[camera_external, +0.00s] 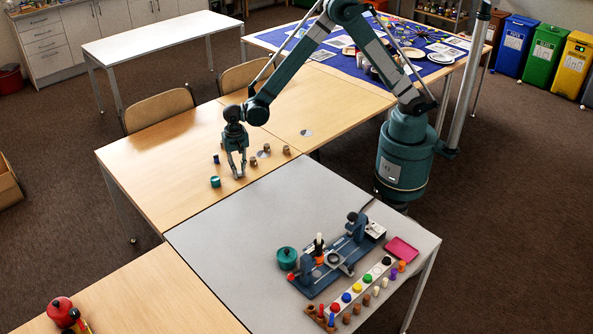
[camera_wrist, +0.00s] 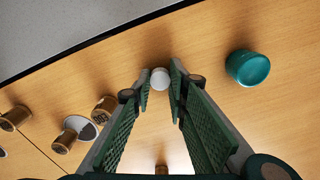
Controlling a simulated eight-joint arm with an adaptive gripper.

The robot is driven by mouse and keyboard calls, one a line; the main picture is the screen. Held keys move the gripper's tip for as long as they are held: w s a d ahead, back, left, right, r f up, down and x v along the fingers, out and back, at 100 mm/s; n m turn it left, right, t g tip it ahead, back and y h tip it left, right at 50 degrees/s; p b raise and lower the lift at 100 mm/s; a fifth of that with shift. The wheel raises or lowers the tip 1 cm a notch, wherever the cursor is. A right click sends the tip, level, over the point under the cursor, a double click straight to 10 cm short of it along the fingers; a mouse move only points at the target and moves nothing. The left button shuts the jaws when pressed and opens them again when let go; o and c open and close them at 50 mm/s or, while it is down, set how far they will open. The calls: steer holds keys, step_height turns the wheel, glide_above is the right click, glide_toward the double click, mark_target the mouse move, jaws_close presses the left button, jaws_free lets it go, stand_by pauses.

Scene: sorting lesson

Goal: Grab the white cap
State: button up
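A small round white cap (camera_wrist: 160,78) shows in the wrist view, between the tips of my gripper (camera_wrist: 160,88). The green-padded fingers are apart, one on each side of the cap. A narrow gap seems to show beside it; contact cannot be told. In the external view my gripper (camera_external: 238,171) points down, low over the wooden table (camera_external: 180,185).
A teal round container (camera_wrist: 247,67) stands right of the fingers in the wrist view. Brown cork-like pieces (camera_wrist: 104,109) and a grey-and-white disc (camera_wrist: 80,127) lie to the left. In the external view, a dark blue piece (camera_external: 216,158) stands left of my gripper.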

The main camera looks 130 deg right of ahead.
mark_target(239, 172)
step_height(239, 172, up, 10)
steer(key=p, duration=0.2)
steer(key=shift+f, duration=0.2)
